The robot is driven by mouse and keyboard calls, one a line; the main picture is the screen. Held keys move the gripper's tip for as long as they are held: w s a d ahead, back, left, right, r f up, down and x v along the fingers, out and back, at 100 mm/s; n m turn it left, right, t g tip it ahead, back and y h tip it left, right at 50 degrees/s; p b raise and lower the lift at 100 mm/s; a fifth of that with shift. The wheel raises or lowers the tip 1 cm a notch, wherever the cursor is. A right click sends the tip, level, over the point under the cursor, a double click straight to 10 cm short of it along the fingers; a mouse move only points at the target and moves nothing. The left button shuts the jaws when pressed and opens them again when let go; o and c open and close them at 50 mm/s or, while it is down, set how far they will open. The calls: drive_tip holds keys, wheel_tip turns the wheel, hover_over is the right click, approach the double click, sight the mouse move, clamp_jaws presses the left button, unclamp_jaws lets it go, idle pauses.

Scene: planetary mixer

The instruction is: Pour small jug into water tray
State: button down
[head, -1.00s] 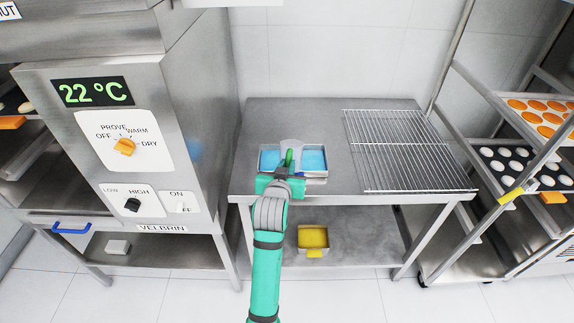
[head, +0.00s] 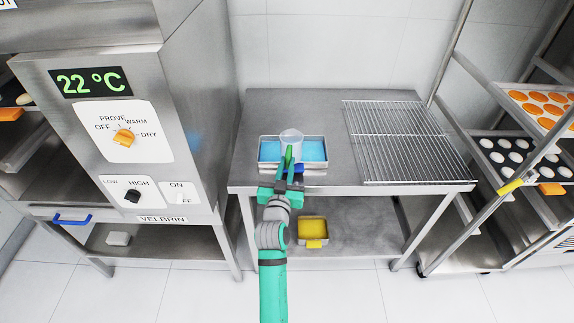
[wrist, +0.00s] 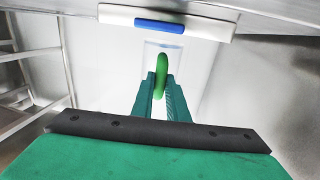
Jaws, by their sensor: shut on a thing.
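The small jug (head: 291,137) is a clear, whitish vessel with a green handle (wrist: 161,76). My gripper (head: 286,173) is shut on the green handle, and the jug stands out beyond the fingertips. The jug looks upright in the head view, over or in front of the water tray. The water tray (head: 264,164) is a shallow metal tray with blue water on the table; the jug and my gripper hide its middle. A blue handle on its front shows in the wrist view (wrist: 160,26). I cannot tell whether the jug holds liquid.
The tray stands on a steel table (head: 325,103) with a wire rack (head: 400,140) at right. A yellow tray (head: 313,229) is on the lower shelf. A steel prover cabinet (head: 190,100) stands close at left, and a rack trolley (head: 470,200) at right.

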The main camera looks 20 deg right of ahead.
sight(288, 154)
drive_tip(key=shift+f, duration=0.3)
drive_tip(key=shift+r, duration=0.2)
drive_tip(key=shift+r, duration=1.9)
drive_tip(key=shift+w, duration=0.1)
drive_tip(key=shift+a, duration=0.1)
drive_tip(key=shift+f, duration=0.1)
